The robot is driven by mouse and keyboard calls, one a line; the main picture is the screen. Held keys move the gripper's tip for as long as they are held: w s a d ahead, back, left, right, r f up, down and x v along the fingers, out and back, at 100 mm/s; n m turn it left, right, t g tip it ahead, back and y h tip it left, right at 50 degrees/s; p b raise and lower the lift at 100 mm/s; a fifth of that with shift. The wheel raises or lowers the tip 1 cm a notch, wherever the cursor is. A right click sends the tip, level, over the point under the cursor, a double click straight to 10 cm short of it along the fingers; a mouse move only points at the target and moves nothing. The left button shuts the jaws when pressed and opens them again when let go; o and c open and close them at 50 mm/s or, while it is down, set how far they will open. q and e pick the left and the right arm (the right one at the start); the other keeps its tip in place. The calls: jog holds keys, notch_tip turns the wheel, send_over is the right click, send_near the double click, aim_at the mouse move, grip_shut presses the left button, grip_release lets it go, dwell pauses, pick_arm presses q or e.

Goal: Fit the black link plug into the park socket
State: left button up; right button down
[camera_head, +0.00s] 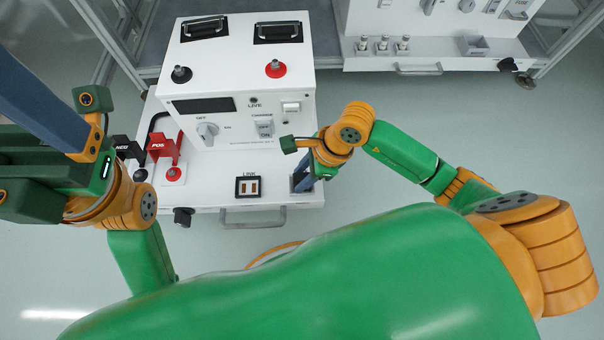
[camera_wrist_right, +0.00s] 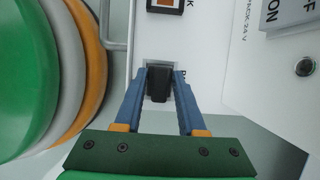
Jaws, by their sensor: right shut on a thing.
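The black link plug (camera_wrist_right: 158,84) sits between the blue fingers of my right gripper (camera_wrist_right: 160,78), which is shut on it. The plug is at the pale park socket (camera_wrist_right: 153,67), whose label is partly covered. I cannot tell how deep the plug is in it. In the head view my right gripper (camera_head: 302,182) reaches down to the front shelf and hides the plug and most of the socket. The LINK socket (camera_head: 248,187) lies just left. My left gripper (camera_head: 42,112) is large at the left edge; its fingertips are out of frame.
A white unit (camera_head: 240,125) with switches and a display stands behind the shelf. Red POS (camera_head: 163,147) and black NEG (camera_head: 126,148) connectors are at the shelf's left. A handle (camera_head: 252,219) runs along the front. Another bench (camera_head: 430,52) stands at the back right.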

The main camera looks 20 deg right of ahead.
jog(key=c, duration=0.5)
grip_release()
